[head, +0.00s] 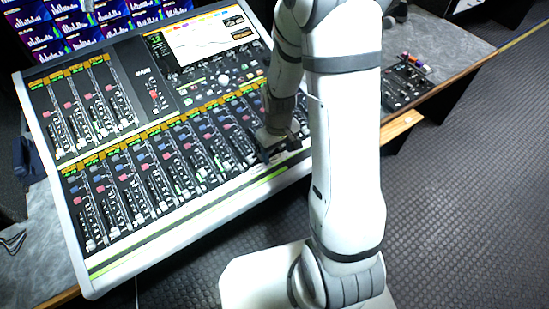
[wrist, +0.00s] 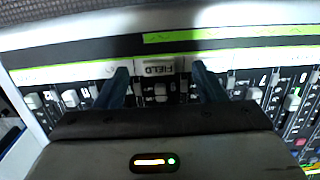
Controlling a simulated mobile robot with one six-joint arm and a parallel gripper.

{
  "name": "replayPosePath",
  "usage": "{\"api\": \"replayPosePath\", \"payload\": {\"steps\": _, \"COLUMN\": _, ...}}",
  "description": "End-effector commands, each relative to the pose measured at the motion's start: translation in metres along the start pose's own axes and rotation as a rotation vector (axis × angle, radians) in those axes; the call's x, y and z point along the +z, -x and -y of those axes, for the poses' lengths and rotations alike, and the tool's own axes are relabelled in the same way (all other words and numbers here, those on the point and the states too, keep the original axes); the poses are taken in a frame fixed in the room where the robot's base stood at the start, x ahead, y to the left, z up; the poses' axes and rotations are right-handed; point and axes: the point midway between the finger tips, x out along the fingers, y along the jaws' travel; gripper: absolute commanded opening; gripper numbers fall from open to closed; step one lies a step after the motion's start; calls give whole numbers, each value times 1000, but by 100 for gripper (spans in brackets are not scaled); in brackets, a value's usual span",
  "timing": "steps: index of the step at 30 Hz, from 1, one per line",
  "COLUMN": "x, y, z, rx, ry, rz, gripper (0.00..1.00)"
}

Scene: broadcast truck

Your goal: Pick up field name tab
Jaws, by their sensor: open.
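The field name tab (wrist: 158,69) is a small pale tab with dark lettering, upside down in the wrist view. It lies on the light strip along the mixing console's edge. My gripper (wrist: 160,76) is open, with one blue finger to each side of the tab and gaps between. In the head view my gripper (head: 280,150) is low over the console's lower right part, and the tab cannot be made out there.
The mixing console (head: 165,218) has rows of raised fader knobs and buttons close around my gripper. A green strip (wrist: 230,34) runs along its edge. A smaller control box (head: 405,82) stands on the desk at right. Dark ribbed floor (head: 460,180) lies open at right.

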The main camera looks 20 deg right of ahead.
Motion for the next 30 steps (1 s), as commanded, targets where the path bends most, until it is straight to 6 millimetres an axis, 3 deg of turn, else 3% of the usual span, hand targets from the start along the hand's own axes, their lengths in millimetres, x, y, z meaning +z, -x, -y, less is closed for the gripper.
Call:
{"api": "replayPosePath", "payload": {"steps": 9, "x": -4, "y": -34, "z": -2, "rx": 0, "ry": -1, "rz": 3, "gripper": 64}}
{"api": "replayPosePath", "payload": {"steps": 18, "x": -4, "y": -37, "z": -3, "rx": 1, "ry": -2, "rz": 0, "gripper": 64}}
{"api": "replayPosePath", "payload": {"steps": 30, "x": -4, "y": -37, "z": -3, "rx": 1, "ry": -3, "rz": 0, "gripper": 31}}
